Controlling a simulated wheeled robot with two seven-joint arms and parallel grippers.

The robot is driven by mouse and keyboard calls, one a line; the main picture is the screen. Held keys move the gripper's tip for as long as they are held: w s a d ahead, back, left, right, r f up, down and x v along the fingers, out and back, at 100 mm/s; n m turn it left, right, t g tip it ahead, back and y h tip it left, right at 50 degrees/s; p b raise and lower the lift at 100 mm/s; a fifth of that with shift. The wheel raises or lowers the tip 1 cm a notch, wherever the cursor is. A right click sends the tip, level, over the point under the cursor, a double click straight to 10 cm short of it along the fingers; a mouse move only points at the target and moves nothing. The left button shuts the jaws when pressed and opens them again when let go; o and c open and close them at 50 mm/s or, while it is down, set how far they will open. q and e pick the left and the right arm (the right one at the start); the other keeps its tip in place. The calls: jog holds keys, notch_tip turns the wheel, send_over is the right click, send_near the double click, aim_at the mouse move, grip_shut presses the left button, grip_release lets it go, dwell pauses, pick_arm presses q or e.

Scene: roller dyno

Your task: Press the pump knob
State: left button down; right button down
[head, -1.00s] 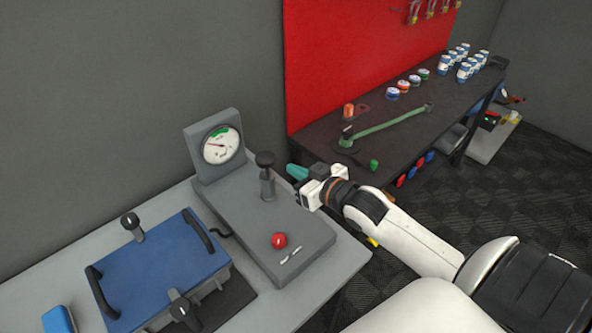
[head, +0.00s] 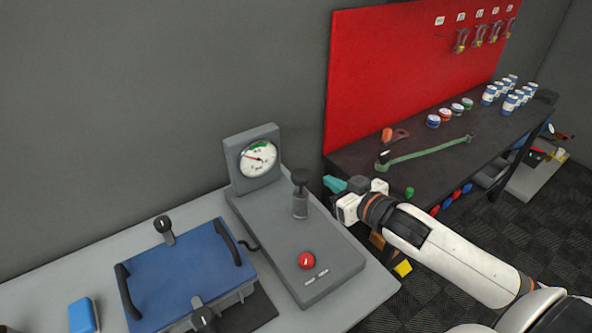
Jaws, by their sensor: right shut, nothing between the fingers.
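The pump unit (head: 330,262) is a grey base on the light grey table. A black pump knob (head: 300,177) tops a grey cylinder that stands upright on the base. A round gauge (head: 259,158) stands at its back, its needle pointing left of the green zone. A red button (head: 306,260) sits near the front. My right gripper (head: 333,184) is shut and empty, with teal fingertips, just right of the knob at about its height. A small gap shows between fingertips and knob. My left gripper is out of view.
A blue case (head: 190,275) with black handles and latches lies left of the pump unit. A small blue box (head: 83,315) is at the far left. A dark bench (head: 440,165) with cans and a green tool stands behind my right arm, below a red board (head: 400,75).

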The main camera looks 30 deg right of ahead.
jog(key=shift+s+a+r, duration=0.1)
jog(key=shift+a+r, duration=0.1)
jog(key=shift+r, duration=0.95)
jog(key=p, duration=0.3)
send_over(306, 180)
notch_tip(306, 180, down, 2)
notch_tip(306, 180, down, 3)
jog(key=shift+p, duration=0.35)
jog(key=shift+f, duration=0.75)
